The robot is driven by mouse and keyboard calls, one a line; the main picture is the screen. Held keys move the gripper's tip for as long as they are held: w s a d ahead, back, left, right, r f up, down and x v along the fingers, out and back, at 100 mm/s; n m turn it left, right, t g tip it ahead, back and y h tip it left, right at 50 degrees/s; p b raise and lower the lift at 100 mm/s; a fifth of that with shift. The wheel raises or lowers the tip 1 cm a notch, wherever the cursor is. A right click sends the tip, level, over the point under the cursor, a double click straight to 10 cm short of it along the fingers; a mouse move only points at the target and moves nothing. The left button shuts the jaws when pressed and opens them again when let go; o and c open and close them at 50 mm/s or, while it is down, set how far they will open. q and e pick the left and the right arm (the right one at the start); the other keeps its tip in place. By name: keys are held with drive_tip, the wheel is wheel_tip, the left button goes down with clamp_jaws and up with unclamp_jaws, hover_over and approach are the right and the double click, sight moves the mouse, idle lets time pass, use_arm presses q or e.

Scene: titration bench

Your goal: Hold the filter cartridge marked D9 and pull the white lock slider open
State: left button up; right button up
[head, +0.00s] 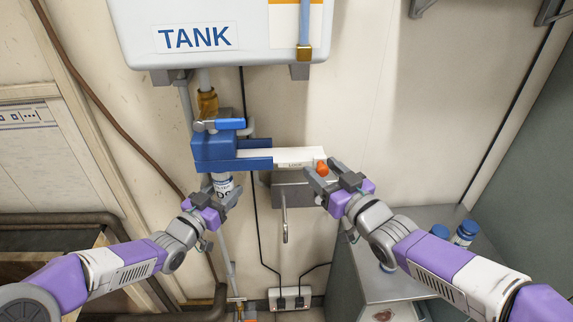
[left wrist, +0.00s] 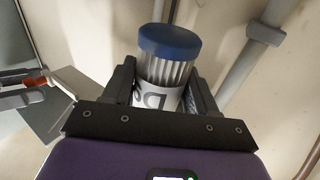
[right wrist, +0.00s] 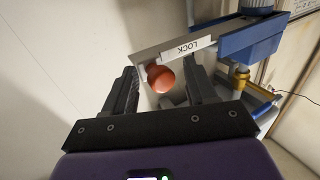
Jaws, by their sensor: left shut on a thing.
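The filter cartridge (head: 223,184) hangs upright under the blue filter head (head: 211,147). My left gripper (head: 213,196) is shut on the cartridge, a finger on each side. The white lock slider (head: 290,156), marked LOCK, sticks out rightward from its blue guide and ends in an orange knob (head: 322,168). My right gripper (head: 324,174) is open; in the right wrist view its fingers stand either side of the knob (right wrist: 160,78), with gaps visible.
A white tank (head: 250,40) hangs above. A grey bracket with a hook (head: 285,220) sits below the slider. Blue-capped cartridges (head: 465,232) stand on the grey cabinet (head: 430,217) at right. Black cables run down to a wall socket (head: 289,298). The wall right of the slider is clear.

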drive_tip(key=shift+a, duration=0.1)
use_arm(q)
drive_tip(key=shift+w+d, duration=0.1)
use_arm(e)
drive_tip(key=c, duration=0.7)
drive_tip(key=shift+o, duration=0.2)
drive_tip(key=shift+d+f, duration=0.1)
drive_tip(key=shift+d, duration=0.3)
use_arm(q)
drive_tip(key=shift+a, duration=0.2)
use_arm(e)
drive_tip(key=shift+d, duration=0.15)
use_arm(q)
drive_tip(key=shift+d, duration=0.1)
use_arm(e)
drive_tip(key=shift+d, duration=2.45)
drive_tip(key=o, duration=0.7)
drive_tip(key=shift+c, duration=0.2)
drive_tip(key=s, duration=0.9)
